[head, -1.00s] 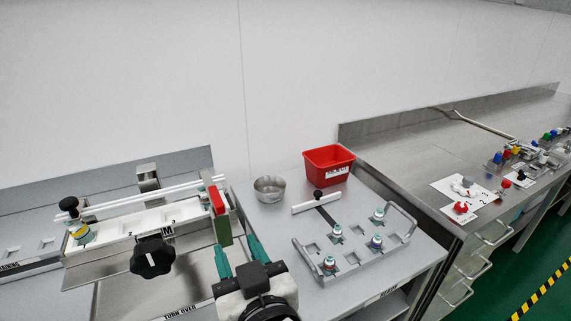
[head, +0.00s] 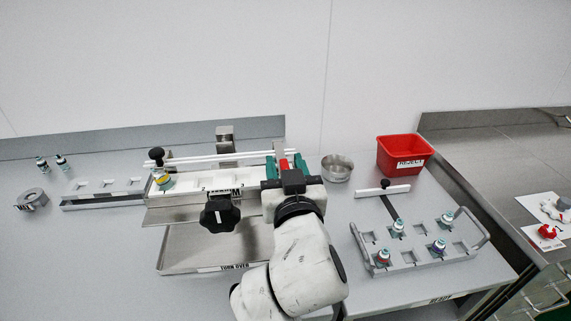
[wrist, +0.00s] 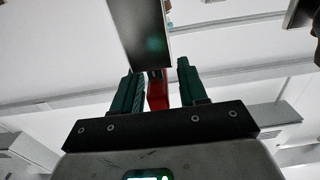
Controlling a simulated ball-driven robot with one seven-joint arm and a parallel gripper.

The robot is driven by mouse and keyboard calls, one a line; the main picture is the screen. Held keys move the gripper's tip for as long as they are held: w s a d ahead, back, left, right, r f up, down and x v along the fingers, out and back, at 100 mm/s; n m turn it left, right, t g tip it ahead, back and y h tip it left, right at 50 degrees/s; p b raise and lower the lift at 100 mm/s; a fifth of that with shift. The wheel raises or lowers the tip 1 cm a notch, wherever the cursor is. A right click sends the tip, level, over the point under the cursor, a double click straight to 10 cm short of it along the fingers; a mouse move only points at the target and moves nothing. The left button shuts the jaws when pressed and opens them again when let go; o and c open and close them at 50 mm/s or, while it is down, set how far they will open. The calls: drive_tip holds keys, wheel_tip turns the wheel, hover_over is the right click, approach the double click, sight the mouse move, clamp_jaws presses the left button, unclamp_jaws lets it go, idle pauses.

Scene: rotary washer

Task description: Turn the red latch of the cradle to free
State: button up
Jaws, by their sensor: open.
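The cradle (head: 190,187) is a long white trough with numbered places, a black knob (head: 220,214) on its front and a yellow-banded vial (head: 164,182) at its left end. The red latch (head: 284,165) is at the cradle's right end, mostly hidden behind my gripper in the head view. In the wrist view the red latch (wrist: 157,92) shows between my green fingers, below a dark plate. My gripper (wrist: 156,88) is open, with one finger on each side of the latch and gaps visible. Whether a finger touches it I cannot tell.
A steel bowl (head: 336,168) and a red reject bin (head: 401,157) stand right of the cradle. A grey rack (head: 408,262) with several vials is at the front right. A tray (head: 190,250) lies below the cradle. White rods run behind it.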

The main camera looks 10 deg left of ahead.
clamp_jaws()
idle(0.4)
